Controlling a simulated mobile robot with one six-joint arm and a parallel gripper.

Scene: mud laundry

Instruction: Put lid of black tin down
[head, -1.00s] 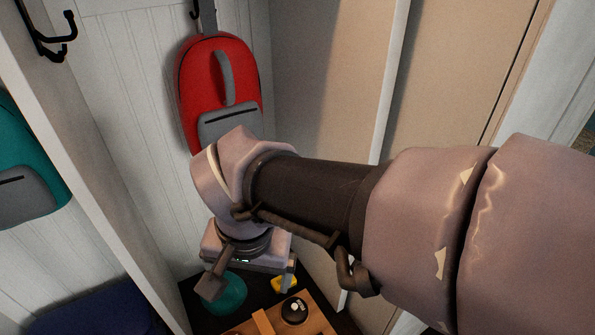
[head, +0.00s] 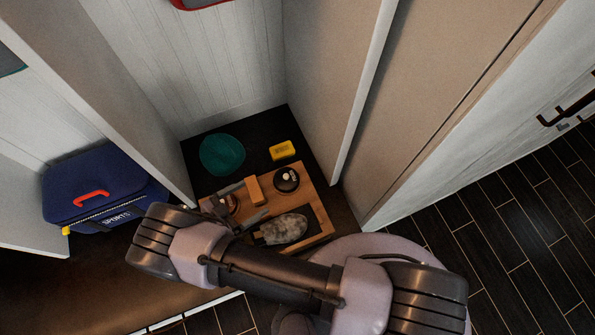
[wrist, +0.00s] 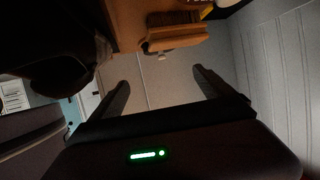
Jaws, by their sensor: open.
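The black tin (head: 287,180) is a round dark shape with a pale mark on its top, at the right rear of the wooden tray (head: 320,215) in the head view. I cannot tell its lid apart from the tin. My gripper (head: 243,203) is over the tray's left side, left of the black tin. In the wrist view my gripper (wrist: 163,82) has its two fingers wide apart with nothing between them. A dark round object (head: 225,203) by the fingers is partly hidden.
A wooden block (head: 254,190) and a grey fuzzy piece (head: 284,229) are on the tray. Behind it are a yellow box (head: 282,151) and a teal item (head: 222,155). Walls close in the back and right; a blue sports bag (head: 103,190) is left, beyond a divider.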

